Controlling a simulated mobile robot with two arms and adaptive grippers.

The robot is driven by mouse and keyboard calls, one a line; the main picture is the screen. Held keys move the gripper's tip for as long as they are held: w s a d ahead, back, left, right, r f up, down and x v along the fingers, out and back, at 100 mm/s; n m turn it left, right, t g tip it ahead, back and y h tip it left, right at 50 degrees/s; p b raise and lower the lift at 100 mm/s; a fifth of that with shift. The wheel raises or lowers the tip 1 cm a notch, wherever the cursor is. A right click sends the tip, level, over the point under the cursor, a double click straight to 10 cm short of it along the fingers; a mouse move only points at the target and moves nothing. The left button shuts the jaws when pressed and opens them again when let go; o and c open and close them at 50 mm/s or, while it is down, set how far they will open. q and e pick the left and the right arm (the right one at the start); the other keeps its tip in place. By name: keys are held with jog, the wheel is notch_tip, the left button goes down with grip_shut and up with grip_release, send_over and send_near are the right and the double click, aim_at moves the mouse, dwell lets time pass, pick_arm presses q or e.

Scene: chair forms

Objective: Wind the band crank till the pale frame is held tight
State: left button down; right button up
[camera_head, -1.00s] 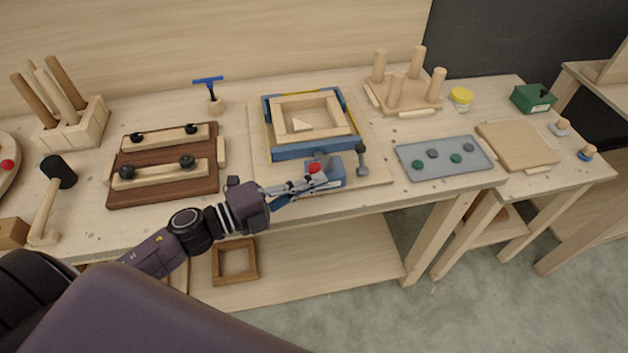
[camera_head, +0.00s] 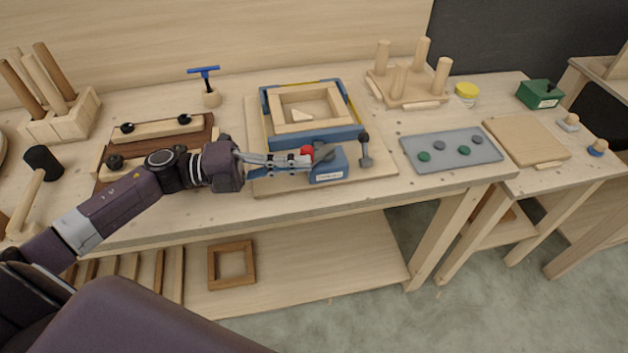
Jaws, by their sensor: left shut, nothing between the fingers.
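A blue crank housing (camera_head: 328,172) with a white label sits at the clamp's front. A red knob (camera_head: 307,151) and a grey crank part (camera_head: 324,152) show on top of it. My left gripper (camera_head: 305,162) is shut, its fingertips at the housing's left side by the red knob. I cannot tell whether they touch the knob. My right gripper is not in view.
A grey lever with a dark knob (camera_head: 365,150) stands right of the housing. A grey tray (camera_head: 450,151) with coloured discs and a peg rack (camera_head: 408,88) lie farther right. A brown clamping board (camera_head: 203,135) and a mallet (camera_head: 42,162) are at left. Bare bench lies in front of the tray.

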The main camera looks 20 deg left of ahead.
pick_arm(q)
jog(key=shift+w+a+b, duration=0.5)
jog(key=shift+a+b, duration=0.05)
jog(key=shift+a, duration=0.25)
jog(key=shift+w+a+b, duration=0.45)
jog(key=shift+a+b, duration=0.05)
jog(key=shift+a, duration=0.25)
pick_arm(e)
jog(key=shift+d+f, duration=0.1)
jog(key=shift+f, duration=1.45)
pick_arm(q)
jog(key=shift+w, duration=0.1)
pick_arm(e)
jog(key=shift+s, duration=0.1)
